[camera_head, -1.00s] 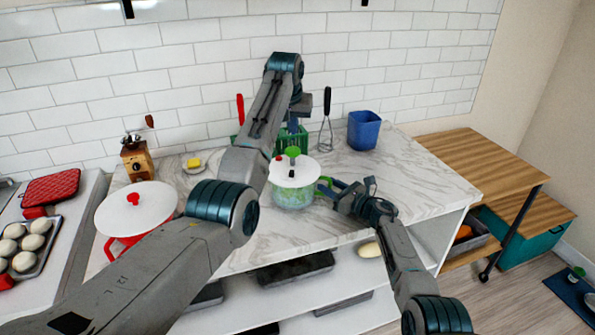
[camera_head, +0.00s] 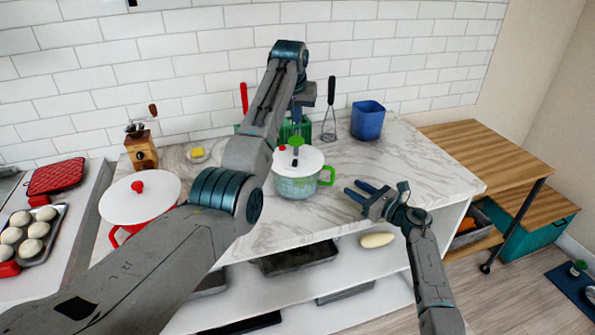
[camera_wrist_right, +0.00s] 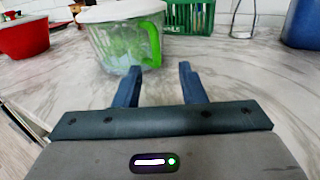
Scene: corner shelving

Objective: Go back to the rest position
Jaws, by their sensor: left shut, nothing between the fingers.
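My left gripper (camera_head: 301,112) hangs down behind my left forearm, above the glass pot; it is shut and empty, its tips hard to make out. My right gripper (camera_head: 362,192) is open and empty, over the counter to the right of the pot. In the right wrist view its two fingers (camera_wrist_right: 162,82) are apart with bare marble between them. The glass pot (camera_head: 296,187) with its white lid and green handle stands upright on the counter. In the right wrist view the pot (camera_wrist_right: 118,42) is just beyond the fingertips, apart from them.
A red pot (camera_head: 118,236) with a white lid stands left, partly behind my left arm. A blue container (camera_head: 367,121), a whisk (camera_head: 329,115) and a green basket (camera_wrist_right: 186,20) stand at the back. The marble counter (camera_head: 420,172) is clear on the right.

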